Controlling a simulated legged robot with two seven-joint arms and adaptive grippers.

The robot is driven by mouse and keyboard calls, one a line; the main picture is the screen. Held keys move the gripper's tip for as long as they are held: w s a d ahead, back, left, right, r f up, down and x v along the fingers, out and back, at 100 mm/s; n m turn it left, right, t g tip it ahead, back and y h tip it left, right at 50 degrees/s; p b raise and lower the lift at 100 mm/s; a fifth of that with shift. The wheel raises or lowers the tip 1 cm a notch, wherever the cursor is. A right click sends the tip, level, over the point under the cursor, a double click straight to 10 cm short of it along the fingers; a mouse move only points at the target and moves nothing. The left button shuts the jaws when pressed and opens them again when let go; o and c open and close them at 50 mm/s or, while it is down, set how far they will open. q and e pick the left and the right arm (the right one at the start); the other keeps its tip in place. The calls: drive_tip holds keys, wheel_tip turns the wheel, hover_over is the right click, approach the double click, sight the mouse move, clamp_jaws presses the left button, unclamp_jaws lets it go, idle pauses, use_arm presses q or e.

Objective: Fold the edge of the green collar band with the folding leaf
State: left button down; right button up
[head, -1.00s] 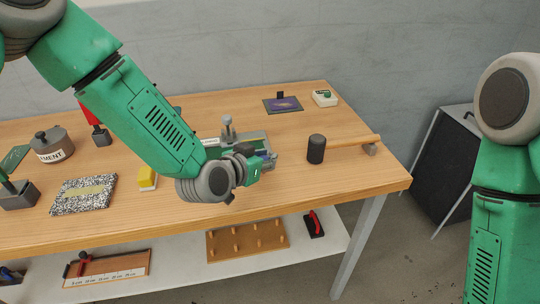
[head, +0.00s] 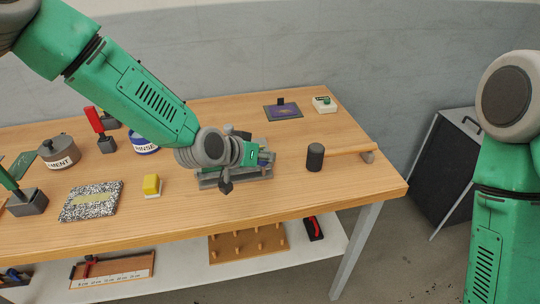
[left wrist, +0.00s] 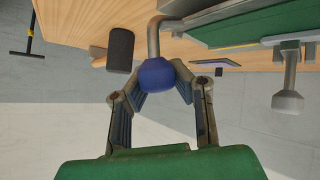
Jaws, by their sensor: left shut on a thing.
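The press fixture (head: 235,180) is a grey metal frame on the bench, largely hidden behind my left wrist. My left gripper (head: 268,157) is over its right end. In the left wrist view my left gripper (left wrist: 158,80) is shut on a blue knob (left wrist: 158,72) at the end of a bent grey rod (left wrist: 154,38). A green flat surface (left wrist: 240,25) with a yellow strip along its edge shows beside the rod. I cannot tell the collar band from the folding leaf there. My right gripper is not in view.
A black-headed mallet (head: 315,157) lies right of the fixture. A yellow block (head: 152,185), a speckled pad (head: 92,201), a cement pot (head: 58,150) and a rinse pot (head: 145,146) stand to the left. A purple plate (head: 283,112) lies behind. The front right of the bench is clear.

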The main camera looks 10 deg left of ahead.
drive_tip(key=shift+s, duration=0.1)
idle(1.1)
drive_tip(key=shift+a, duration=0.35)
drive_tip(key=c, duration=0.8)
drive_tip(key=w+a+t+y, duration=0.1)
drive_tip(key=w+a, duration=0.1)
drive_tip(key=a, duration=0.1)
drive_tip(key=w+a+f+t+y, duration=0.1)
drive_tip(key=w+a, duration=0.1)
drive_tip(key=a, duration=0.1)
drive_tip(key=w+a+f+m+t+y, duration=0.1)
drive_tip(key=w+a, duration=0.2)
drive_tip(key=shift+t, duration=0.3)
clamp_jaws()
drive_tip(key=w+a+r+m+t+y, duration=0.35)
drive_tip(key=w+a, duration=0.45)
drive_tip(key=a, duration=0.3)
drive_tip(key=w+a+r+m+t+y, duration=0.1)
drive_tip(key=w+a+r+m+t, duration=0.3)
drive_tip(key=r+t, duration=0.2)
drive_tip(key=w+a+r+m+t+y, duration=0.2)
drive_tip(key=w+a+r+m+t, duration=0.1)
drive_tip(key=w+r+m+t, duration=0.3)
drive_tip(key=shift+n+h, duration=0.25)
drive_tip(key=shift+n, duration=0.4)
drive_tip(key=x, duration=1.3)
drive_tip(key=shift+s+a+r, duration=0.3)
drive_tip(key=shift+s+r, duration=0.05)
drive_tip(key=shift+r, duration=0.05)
